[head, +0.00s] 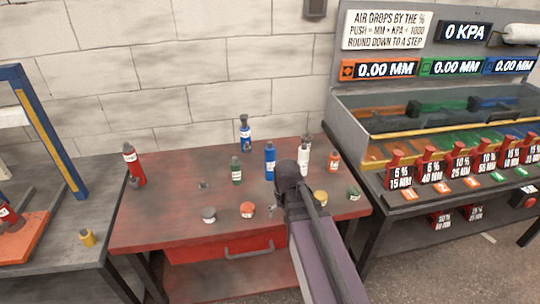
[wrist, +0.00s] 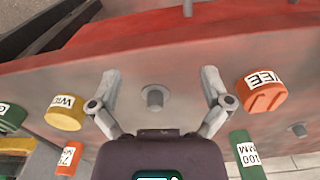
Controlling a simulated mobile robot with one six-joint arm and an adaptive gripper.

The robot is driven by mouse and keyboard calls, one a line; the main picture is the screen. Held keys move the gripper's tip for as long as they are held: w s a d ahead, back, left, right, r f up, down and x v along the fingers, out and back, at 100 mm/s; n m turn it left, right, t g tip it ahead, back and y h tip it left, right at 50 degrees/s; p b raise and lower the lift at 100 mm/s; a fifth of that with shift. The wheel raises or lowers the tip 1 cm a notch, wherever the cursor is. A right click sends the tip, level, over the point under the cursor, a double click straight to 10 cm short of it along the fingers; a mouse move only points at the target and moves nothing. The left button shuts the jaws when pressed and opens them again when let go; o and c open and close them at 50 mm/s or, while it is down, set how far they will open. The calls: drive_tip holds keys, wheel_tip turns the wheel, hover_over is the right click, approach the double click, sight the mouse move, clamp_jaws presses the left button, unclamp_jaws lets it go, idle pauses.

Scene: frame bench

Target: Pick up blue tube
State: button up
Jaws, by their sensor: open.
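Two blue tubes stand upright on the red bench (head: 150,225) in the head view. One blue tube (head: 270,162) is just left of my arm, and a blue, dark-capped tube (head: 245,135) with a white label is farther back. I cannot tell which one is meant. My gripper (wrist: 158,82) is open in the wrist view, its fingers spread above the bench with a grey peg (wrist: 155,98) between them, apart from both fingers. No blue tube shows in the wrist view.
A green tube (head: 236,171), white tube (head: 303,160) and orange tube (head: 333,161) stand near the blue ones. Orange (head: 247,210), yellow (head: 320,198) and grey (head: 209,215) caps sit at the front. A red bottle (head: 133,165) stands left; a display rack (head: 430,110) is right.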

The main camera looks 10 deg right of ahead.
sight(271, 151)
drive_tip(key=w+r+m+p, duration=0.2)
drive_tip(key=w+r+p, duration=0.5)
drive_tip(key=w+r+m+p, duration=0.2)
drive_tip(key=w+r+p, duration=0.5)
drive_tip(key=w+r, duration=0.1)
drive_tip(key=w+r+m+p, duration=0.2)
drive_tip(key=w+r+p, duration=0.5)
drive_tip(key=shift+w+a+r, duration=0.1)
drive_tip(key=shift+w+r, duration=0.2)
drive_tip(key=shift+w, duration=0.05)
drive_tip(key=shift+f, duration=0.2)
wheel_tip(271, 151, down, 8)
drive_tip(key=b, duration=0.8)
drive_tip(key=shift+f, duration=0.15)
drive_tip(key=shift+f+b, duration=0.1)
drive_tip(key=shift+b, duration=0.25)
drive_tip(key=shift+s+f+b, duration=0.15)
drive_tip(key=shift+f+b, duration=2.35)
clamp_jaws()
drive_tip(key=shift+r, duration=0.2)
